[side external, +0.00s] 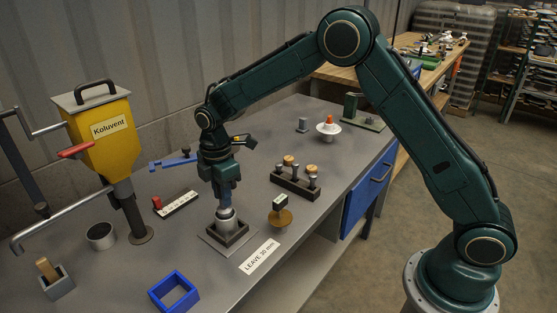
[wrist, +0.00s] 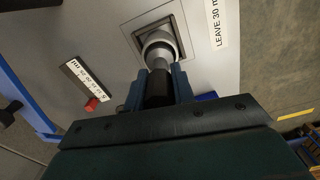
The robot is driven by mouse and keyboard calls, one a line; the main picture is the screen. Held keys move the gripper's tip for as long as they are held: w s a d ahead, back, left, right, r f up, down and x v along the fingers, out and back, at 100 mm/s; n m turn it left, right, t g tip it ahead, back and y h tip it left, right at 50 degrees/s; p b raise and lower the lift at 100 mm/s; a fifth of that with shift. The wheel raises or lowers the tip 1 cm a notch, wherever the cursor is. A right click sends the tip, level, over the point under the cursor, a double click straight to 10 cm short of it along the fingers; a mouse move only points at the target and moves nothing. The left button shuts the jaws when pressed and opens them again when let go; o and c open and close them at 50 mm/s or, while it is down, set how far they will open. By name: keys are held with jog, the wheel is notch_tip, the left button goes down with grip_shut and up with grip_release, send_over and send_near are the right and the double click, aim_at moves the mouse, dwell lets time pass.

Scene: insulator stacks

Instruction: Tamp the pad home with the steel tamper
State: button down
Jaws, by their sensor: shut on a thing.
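My gripper (side external: 224,203) points straight down and is shut on the steel tamper (side external: 226,214). In the wrist view the gripper (wrist: 158,83) has its fingers on both sides of the tamper's dark handle, and the tamper's grey shaft and round head (wrist: 158,52) extend beyond the fingertips. The tamper's head is at the mouth of a square holder (side external: 241,235) on a flat plate, which also shows in the wrist view (wrist: 137,38). I cannot tell how far the head reaches inside. The pad is not visible; the tamper and holder hide any pad there.
A label reading "LEAVE 30 mm" (side external: 260,256) lies right of the holder. A blue square frame (side external: 174,292), a yellow hopper (side external: 102,135), a metal ring (side external: 101,236), a marked gauge strip (side external: 176,203) and a dark rack (side external: 295,186) stand around it on the grey bench.

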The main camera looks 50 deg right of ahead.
jog(key=shift+f, duration=1.35)
dwell(2.0)
jog(key=shift+r, duration=0.15)
jog(key=shift+r, duration=4.5)
